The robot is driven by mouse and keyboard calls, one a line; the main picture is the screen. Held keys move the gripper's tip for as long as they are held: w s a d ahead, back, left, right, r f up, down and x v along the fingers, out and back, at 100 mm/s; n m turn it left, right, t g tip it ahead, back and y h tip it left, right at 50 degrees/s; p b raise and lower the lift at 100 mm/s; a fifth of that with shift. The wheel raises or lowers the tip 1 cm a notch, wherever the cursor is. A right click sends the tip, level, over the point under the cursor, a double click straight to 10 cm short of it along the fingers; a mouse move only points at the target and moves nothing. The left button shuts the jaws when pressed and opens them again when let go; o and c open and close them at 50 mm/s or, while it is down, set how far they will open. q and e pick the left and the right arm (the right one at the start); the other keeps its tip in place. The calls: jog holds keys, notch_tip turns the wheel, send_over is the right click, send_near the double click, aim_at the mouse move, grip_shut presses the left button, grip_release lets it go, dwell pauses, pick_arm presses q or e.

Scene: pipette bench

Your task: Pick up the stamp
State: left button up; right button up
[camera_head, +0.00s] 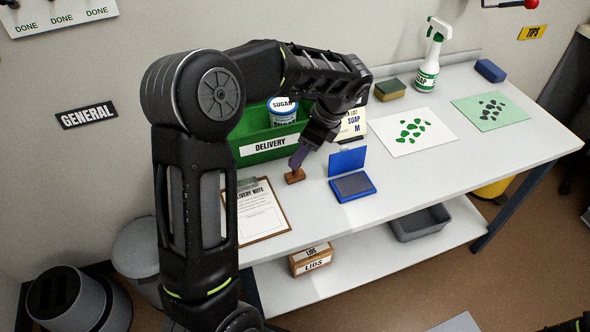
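The stamp (294,176) is a small brown wooden block standing on the white bench, between the clipboard and the blue ink pad (352,187). My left gripper (297,163) reaches down from the upper right, with its fingertips right at the top of the stamp. The fingers overlap in this view, so I cannot tell whether they are shut on it. The stamp's upper part is largely hidden. The ink pad's lid stands open. My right gripper is not in view.
A clipboard with a delivery note (262,212) lies left of the stamp. A green DELIVERY box (238,150) with a sugar tub stands behind. A spray bottle (429,65), a sponge (389,90) and leaf-pattern sheets (409,132) are at right.

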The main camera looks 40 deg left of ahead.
pick_arm(q)
jog(key=x, duration=0.4)
jog(key=shift+s+f+p, duration=0.1)
jog(key=shift+f+p, duration=0.2)
jog(key=shift+c, duration=0.4)
grip_shut()
